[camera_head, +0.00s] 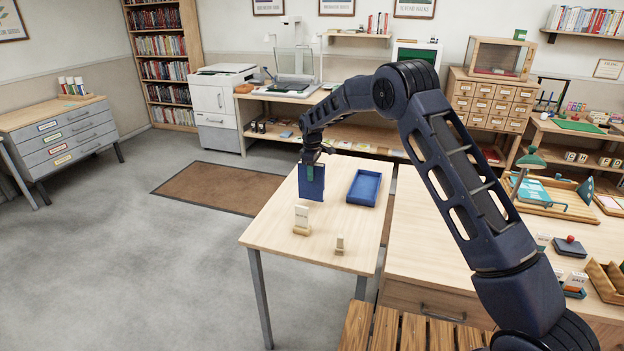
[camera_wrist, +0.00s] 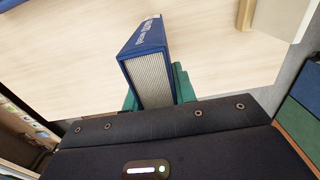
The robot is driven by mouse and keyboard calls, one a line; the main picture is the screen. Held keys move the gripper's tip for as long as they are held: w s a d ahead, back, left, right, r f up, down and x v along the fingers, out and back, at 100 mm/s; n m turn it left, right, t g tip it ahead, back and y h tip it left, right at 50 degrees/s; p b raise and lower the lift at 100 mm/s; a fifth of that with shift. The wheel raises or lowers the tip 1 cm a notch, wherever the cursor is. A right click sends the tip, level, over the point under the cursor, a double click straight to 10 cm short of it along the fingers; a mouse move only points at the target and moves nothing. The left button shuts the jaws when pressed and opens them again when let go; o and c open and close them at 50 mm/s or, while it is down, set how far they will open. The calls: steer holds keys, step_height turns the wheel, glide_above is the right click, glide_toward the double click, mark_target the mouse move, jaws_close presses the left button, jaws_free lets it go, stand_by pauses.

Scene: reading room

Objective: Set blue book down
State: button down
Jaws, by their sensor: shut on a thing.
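The blue book (camera_head: 312,182) hangs upright from my gripper (camera_head: 311,160) over the far left part of the light wood table (camera_head: 275,225). In the wrist view the book (camera_wrist: 146,55) shows its blue cover with white lettering on the spine and its pale page edges. The green fingertips of my gripper (camera_wrist: 158,90) are shut on it from both sides. I cannot tell whether the book's lower edge touches the table. A blue tray (camera_head: 364,187) lies on the table to the right of the book.
A white card in a wooden stand (camera_head: 301,220) and a smaller wooden holder (camera_head: 340,245) stand nearer on the table. A second desk (camera_head: 430,240) adjoins on the right. A brown mat (camera_head: 218,187) lies on the floor to the left.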

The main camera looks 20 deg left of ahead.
steer(key=shift+f, duration=1.45)
steer(key=c, duration=1.1)
jaws_free()
step_height(320, 180, up, 12)
steer(key=shift+r, duration=0.15)
